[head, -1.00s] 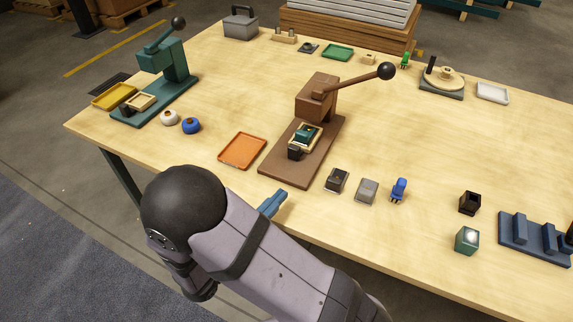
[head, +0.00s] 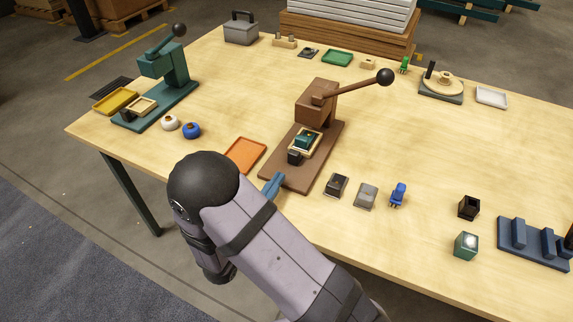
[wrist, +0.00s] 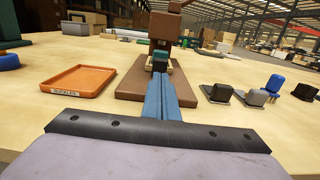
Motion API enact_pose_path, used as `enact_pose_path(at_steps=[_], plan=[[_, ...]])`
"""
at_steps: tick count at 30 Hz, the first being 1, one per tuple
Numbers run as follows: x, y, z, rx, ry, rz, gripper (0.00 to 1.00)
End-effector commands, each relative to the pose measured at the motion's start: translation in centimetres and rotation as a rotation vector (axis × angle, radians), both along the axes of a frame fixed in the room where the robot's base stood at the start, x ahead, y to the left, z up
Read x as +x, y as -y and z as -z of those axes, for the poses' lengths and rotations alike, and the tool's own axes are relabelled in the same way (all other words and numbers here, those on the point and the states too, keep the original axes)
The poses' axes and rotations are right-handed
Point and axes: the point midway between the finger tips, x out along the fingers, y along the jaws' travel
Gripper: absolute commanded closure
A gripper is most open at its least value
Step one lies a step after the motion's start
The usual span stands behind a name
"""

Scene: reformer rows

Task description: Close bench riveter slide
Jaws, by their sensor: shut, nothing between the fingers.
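A brown bench press (head: 316,108) with a long lever and black ball knob stands mid-table on a brown base plate; I take it as the riveter. Its slide, a cream frame (head: 318,147) holding a teal piece (head: 304,140), sits out in front of the press head, with a dark block (head: 295,157) at its near end. My gripper (head: 279,177), blue-fingered, is shut and empty by the base's near left corner, short of the dark block. In the wrist view the shut fingers (wrist: 158,78) point towards the slide, hiding part of it and the base.
An orange tray (head: 244,154) lies just left of the base. Dark (head: 336,185) and grey (head: 366,195) blocks and a blue figure (head: 398,194) stand to the right. A green press (head: 172,68) stands at the far left. Table is bare between the brown press and the back row.

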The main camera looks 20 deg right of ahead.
Motion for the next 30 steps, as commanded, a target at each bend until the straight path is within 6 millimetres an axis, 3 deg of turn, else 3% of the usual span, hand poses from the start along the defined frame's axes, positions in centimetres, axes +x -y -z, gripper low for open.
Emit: enact_pose_path(at_steps=[4, 12, 30], plan=[[1.7, 2.0, -0.1, -0.001, -0.001, 0.005, 1.00], [3.9, 4.0, -0.1, 0.000, 0.000, 0.002, 1.00], [4.7, 4.7, 0.1, 0.001, -0.001, 0.001, 1.00]])
